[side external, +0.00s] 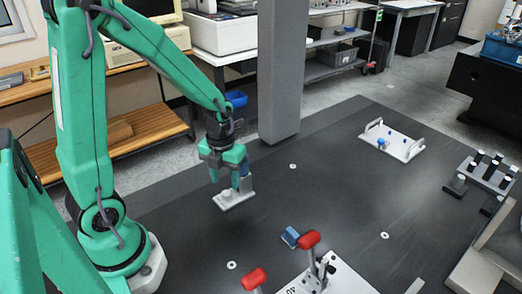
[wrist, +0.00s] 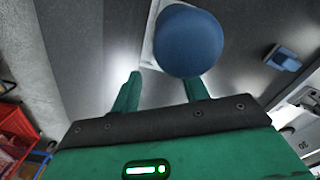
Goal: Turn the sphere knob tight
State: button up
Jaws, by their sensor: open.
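The sphere knob is a smooth blue ball (wrist: 188,42) at the top of the wrist view, large and close to the camera. In the side view it shows partly (side external: 244,170) beside my gripper, above a small white base plate (side external: 233,198) on the dark table. My gripper (side external: 226,173) points down over this plate. In the wrist view its two green fingers (wrist: 164,86) are apart, with nothing held between them. The ball overlaps the right finger's side of the gap. I cannot tell whether a finger touches it. The knob's stem is mostly hidden.
A small blue block (side external: 290,237) lies near red-handled clamps (side external: 309,240) at the front. A white tray with handles (side external: 398,141) stands at the back right. A grey column (side external: 281,75) rises behind my gripper. Black pegs (side external: 490,168) stand at right. The middle table is clear.

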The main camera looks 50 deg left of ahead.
aim_at(226, 192)
jog(key=shift+f, duration=2.2)
grip_shut()
